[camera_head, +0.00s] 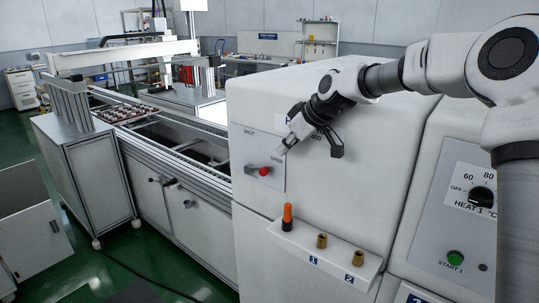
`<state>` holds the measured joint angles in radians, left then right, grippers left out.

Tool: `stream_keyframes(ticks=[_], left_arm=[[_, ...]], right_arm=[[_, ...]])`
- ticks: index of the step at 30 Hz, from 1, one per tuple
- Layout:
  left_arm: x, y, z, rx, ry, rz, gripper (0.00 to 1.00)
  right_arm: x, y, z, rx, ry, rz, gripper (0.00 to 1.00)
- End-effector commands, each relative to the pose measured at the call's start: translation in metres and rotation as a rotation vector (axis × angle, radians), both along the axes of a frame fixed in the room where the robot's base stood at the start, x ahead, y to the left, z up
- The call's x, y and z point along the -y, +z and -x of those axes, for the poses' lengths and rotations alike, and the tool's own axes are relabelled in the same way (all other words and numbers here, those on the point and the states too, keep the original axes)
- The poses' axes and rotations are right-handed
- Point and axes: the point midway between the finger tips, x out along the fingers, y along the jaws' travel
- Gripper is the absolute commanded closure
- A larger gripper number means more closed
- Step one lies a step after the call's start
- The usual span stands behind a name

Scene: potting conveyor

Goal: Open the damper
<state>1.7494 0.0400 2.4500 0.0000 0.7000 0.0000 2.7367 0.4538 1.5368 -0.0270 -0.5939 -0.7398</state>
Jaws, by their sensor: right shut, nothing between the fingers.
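The damper lever is a short grey bar with a red knob (264,171) on a plate on the front of the white machine. The bar lies roughly level, with the red knob at its right end, just below the word OPEN. The word SHUT stands higher and to the left. My right gripper (283,149) is shut and empty. Its tips are just above and right of the red knob, near the OPEN label, and look apart from the knob. My left gripper is not in view.
A shelf (325,251) below the damper holds an orange-and-black tool (287,217) and two brass fittings. A heater panel (466,202) with a dial and green button is at right. A conveyor (180,160) runs along the left.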

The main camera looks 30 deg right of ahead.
Motion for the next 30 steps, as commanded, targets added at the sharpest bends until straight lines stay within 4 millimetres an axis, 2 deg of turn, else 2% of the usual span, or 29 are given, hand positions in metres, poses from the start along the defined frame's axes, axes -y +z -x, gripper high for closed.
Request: stream_keyframes(ticks=[3,7,24,26,28,29,30], left_arm=[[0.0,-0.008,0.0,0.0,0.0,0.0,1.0],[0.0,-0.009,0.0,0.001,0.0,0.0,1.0],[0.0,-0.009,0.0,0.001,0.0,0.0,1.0],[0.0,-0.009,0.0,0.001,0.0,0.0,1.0],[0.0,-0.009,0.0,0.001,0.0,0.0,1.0],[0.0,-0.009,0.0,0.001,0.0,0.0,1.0],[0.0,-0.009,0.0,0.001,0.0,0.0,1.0]], right_arm=[[0.007,0.007,0.017,0.003,0.002,-0.001,1.0],[0.01,0.012,0.026,0.0,0.001,0.001,1.0],[0.01,0.011,0.027,-0.003,0.0,0.001,1.0],[0.007,0.002,0.026,-0.014,-0.005,0.002,1.0],[-0.001,-0.022,0.023,-0.041,-0.019,0.001,1.0],[-0.006,-0.038,0.022,-0.059,-0.027,0.0,1.0],[-0.015,-0.063,0.021,-0.087,-0.043,-0.001,1.0]])
